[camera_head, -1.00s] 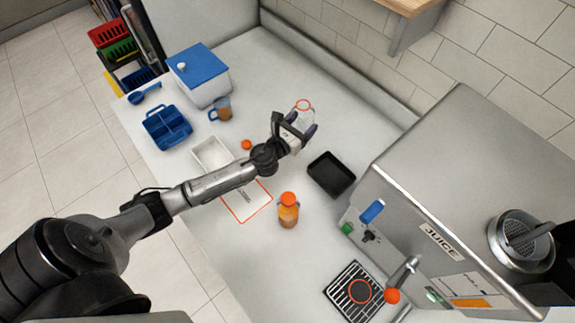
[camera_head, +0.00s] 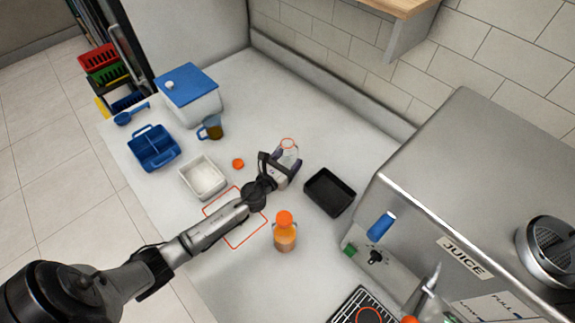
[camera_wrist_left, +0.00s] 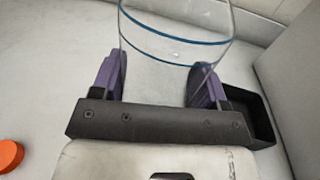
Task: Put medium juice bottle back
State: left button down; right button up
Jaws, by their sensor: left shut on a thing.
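A second bottle (camera_head: 285,236), filled with orange juice and capped in orange, stands upright on the counter, nearer than the gripper. A loose orange cap (camera_head: 238,163) lies left of the gripper. My right gripper is not in view.
A black tray (camera_head: 329,192) is just right of the held bottle. A white tray (camera_head: 203,177), a jug (camera_head: 211,128), a blue caddy (camera_head: 153,147) and a blue-lidded box (camera_head: 190,90) stand left. The juicer (camera_head: 460,190) fills the right. The counter behind the gripper is clear.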

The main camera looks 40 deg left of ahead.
pick_arm(q)
jog(key=shift+f, duration=0.85)
jog(key=shift+f+b, duration=0.15)
jog(key=shift+b, duration=0.25)
jog(key=shift+c, duration=0.7)
grip_release()
jog(key=shift+r, duration=0.25)
jog(key=s, duration=1.2)
jog(key=shift+d+f, duration=0.15)
jog(key=shift+d, duration=0.25)
